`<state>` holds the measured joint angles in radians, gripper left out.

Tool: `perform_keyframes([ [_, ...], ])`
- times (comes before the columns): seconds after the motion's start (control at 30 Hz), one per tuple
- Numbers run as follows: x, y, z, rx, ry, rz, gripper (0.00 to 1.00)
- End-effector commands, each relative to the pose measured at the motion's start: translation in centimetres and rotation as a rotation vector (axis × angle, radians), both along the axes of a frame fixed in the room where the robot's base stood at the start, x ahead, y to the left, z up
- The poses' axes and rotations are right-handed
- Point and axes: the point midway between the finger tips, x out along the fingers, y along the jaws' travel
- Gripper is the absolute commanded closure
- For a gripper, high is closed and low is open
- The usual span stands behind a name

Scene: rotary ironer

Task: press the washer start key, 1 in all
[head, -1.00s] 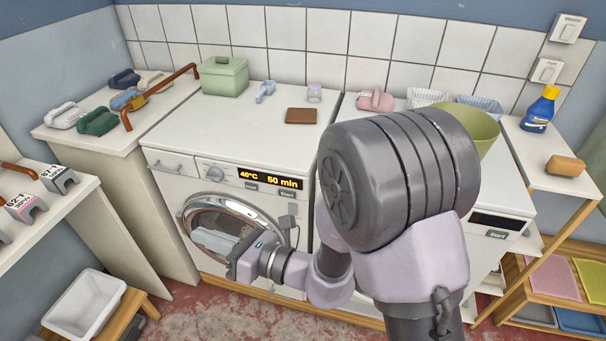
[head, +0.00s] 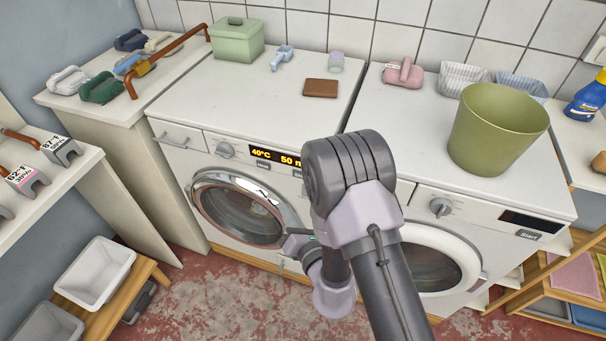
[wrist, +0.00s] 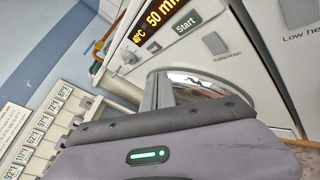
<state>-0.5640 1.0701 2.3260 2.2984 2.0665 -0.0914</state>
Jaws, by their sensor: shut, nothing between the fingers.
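The left machine (head: 190,150) is white with a chrome-ringed round door (head: 235,210) and a lit display (head: 275,157) reading 40°C and 50 min. My gripper (wrist: 158,90) is shut and empty. In the wrist view its fingers point up at the chrome door rim, below the Start key and apart from it. In the head view my gripper (head: 297,243) is partly hidden by my arm, in front of the door's right side.
A second white machine (head: 480,207) on the right has a dial, a dark display and its own Start key (head: 528,235). A green bin (head: 497,130) stands on it. A white tub (head: 95,273) is at the lower left. Red floor in front is open.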

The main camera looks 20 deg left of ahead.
Motion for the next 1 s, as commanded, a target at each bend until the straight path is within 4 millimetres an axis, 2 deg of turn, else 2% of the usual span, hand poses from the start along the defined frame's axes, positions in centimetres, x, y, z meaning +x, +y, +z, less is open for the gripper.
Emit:
perform_keyframes([
  [0.17, 0.7, 0.0, 0.1, 0.001, -0.001, 0.000, 1.00],
  [0.5, 5.7, -0.5, 0.2, 0.001, -0.002, 0.000, 1.00],
  [0.7, 7.9, -0.6, 0.1, 0.001, -0.001, 0.000, 1.00],
  [1.0, 8.8, -0.7, 0.0, 0.000, 0.000, 0.001, 1.00],
])
